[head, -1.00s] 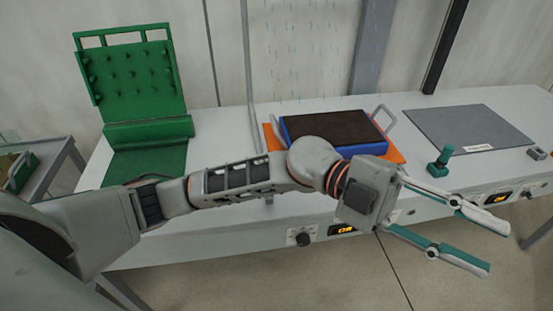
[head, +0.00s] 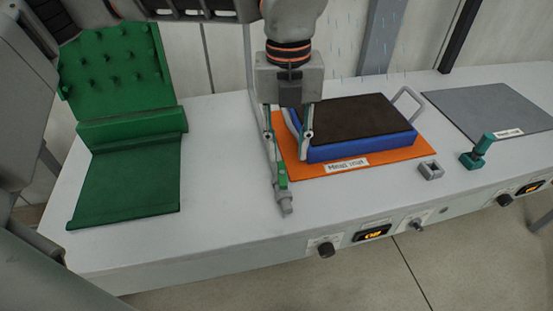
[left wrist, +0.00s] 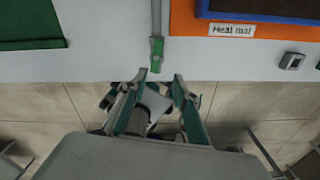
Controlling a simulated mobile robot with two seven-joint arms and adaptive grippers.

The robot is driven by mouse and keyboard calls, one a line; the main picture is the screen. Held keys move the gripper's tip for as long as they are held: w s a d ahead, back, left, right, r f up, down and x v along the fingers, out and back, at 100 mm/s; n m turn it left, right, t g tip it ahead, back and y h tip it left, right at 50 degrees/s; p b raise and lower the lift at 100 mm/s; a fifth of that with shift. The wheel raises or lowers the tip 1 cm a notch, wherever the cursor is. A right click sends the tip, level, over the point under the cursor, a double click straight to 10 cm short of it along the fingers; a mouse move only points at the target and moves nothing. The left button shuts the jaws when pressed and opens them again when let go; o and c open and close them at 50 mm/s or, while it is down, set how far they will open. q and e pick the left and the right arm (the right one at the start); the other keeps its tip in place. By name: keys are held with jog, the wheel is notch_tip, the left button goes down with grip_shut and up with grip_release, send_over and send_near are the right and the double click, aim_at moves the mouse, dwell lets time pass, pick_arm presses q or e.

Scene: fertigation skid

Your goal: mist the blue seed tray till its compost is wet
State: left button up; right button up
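The blue seed tray (head: 362,147) holds dark brown compost (head: 348,118) and sits on an orange heat mat (head: 345,172). Pale streaks like falling drops (head: 345,35) show above and behind the tray. A thin grey pipe (head: 272,160) with a green part (head: 282,179) runs down to the bench; in the left wrist view the green part (left wrist: 157,48) is just beyond my fingertips. My left gripper (head: 287,148) points down by the pipe, left of the tray. Its fingers are apart with nothing between them in the left wrist view (left wrist: 158,80). My right gripper is out of view.
A green folded stand (head: 125,180) occupies the bench's left. A teal handle (head: 478,152), a small grey block (head: 430,171) and a grey mat (head: 490,110) lie to the right. Knobs (head: 326,249) and lit displays (head: 372,233) line the bench front. The bench front-left is clear.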

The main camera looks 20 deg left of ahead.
aim_at(282, 173)
pick_arm(q)
jog(key=shift+w+a+r, duration=0.15)
jog(key=shift+w+a, duration=0.2)
jog(key=shift+a, duration=0.35)
notch_tip(282, 173, down, 8)
jog(key=shift+r+b, duration=0.2)
jog(key=shift+b, duration=0.4)
grip_shut()
